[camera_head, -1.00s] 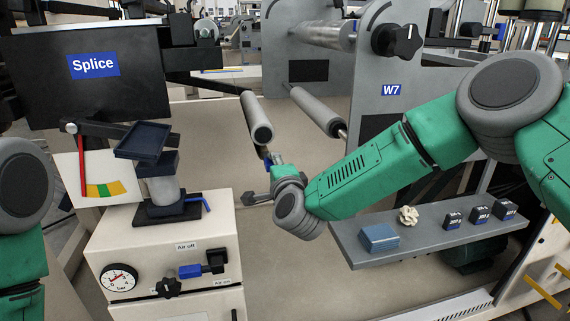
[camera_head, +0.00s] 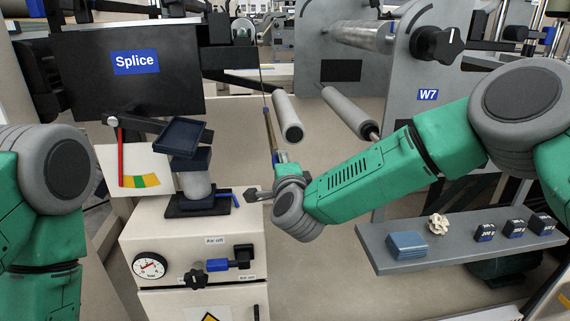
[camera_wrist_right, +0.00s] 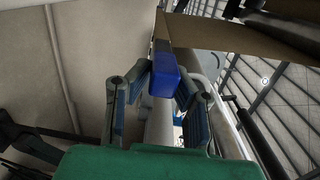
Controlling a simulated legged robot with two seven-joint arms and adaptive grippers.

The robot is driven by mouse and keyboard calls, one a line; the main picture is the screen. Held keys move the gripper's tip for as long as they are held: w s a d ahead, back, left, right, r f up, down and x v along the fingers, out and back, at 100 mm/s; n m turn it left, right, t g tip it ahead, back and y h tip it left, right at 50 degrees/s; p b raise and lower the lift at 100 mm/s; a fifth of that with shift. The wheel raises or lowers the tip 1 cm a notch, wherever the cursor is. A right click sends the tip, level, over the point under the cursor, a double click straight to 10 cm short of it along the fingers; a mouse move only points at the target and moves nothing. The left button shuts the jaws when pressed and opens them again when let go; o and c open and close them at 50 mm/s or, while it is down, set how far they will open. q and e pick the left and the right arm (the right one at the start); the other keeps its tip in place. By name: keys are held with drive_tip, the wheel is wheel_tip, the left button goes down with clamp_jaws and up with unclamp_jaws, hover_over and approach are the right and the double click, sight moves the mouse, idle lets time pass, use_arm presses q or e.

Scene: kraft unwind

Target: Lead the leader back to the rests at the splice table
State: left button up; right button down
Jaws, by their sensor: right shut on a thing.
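My right gripper (camera_head: 277,158) is beside the left grey roller's end, in front of the unwind stand. In the right wrist view its two fingers (camera_wrist_right: 160,98) are closed on a blue block (camera_wrist_right: 165,72). A brown sheet, which looks like the kraft leader (camera_wrist_right: 245,42), stretches above the block to the right. In the head view the leader (camera_head: 268,122) shows only as a thin, nearly edge-on strip rising from my gripper. The dark board with the Splice sign (camera_head: 136,62) stands at the left. No rests can be made out clearly. My left gripper is out of view.
Two grey rollers (camera_head: 288,117) (camera_head: 347,110) stick out near my right forearm. A cream cabinet (camera_head: 190,245) with a gauge, knobs and a dark tray (camera_head: 180,137) on a post stands left. A grey shelf (camera_head: 385,262) with small items is below my right arm.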

drive_tip(key=shift+a+r, duration=0.45)
drive_tip(key=shift+r, duration=0.25)
drive_tip(key=shift+f, duration=0.25)
drive_tip(key=shift+f+b, duration=0.2)
drive_tip(key=shift+b, duration=0.2)
drive_tip(key=shift+r, duration=0.15)
wheel_tip(320, 180, up, 14)
drive_tip(key=p, duration=1)
drive_tip(key=shift+r, duration=0.2)
